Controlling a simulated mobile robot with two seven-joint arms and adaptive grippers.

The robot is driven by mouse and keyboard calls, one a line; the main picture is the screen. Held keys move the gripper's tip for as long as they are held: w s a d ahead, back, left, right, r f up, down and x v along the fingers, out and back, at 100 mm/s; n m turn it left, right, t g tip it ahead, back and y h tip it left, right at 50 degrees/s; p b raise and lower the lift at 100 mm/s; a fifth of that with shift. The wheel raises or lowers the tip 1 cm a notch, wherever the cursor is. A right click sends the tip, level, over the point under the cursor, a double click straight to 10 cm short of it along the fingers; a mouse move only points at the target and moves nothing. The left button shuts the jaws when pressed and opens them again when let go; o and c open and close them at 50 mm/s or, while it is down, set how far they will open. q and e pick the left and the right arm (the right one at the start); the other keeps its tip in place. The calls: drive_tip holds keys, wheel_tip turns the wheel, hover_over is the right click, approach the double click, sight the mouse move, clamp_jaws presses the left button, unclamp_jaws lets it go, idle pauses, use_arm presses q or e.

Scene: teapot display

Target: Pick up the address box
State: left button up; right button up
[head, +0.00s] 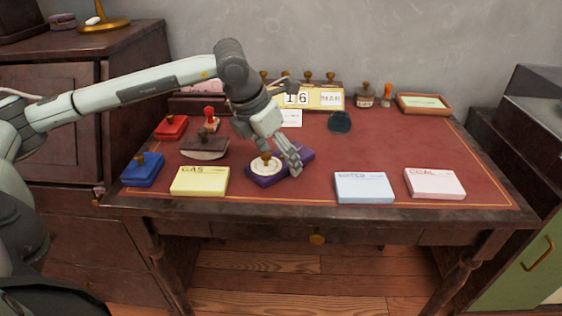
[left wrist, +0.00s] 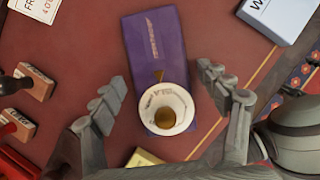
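No thing in view has a label that I can read as "address". A purple box (head: 301,158) with small unreadable lettering lies on the red desk top, tilted to the desk edge; it also shows in the left wrist view (left wrist: 152,50). A round white piece with a brown knob (head: 265,163) sits on its near left end. My left gripper (head: 285,157) is over the purple box and hides part of it. In the left wrist view its fingers (left wrist: 160,103) are spread wide to either side of the box and the white piece, with nothing between them gripped. My right gripper is not in view.
A yellow GAS pad (head: 200,181), a pale blue WATER pad (head: 364,187) and a pink COAL pad (head: 434,183) lie along the front. A blue box (head: 143,169) and a dark rocker blotter (head: 204,147) are at left. A calendar (head: 312,98) stands behind. The right middle is clear.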

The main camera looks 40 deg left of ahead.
use_arm(q)
drive_tip(key=c, duration=1)
drive_tip(key=shift+r, duration=0.1)
drive_tip(key=shift+c, duration=0.2)
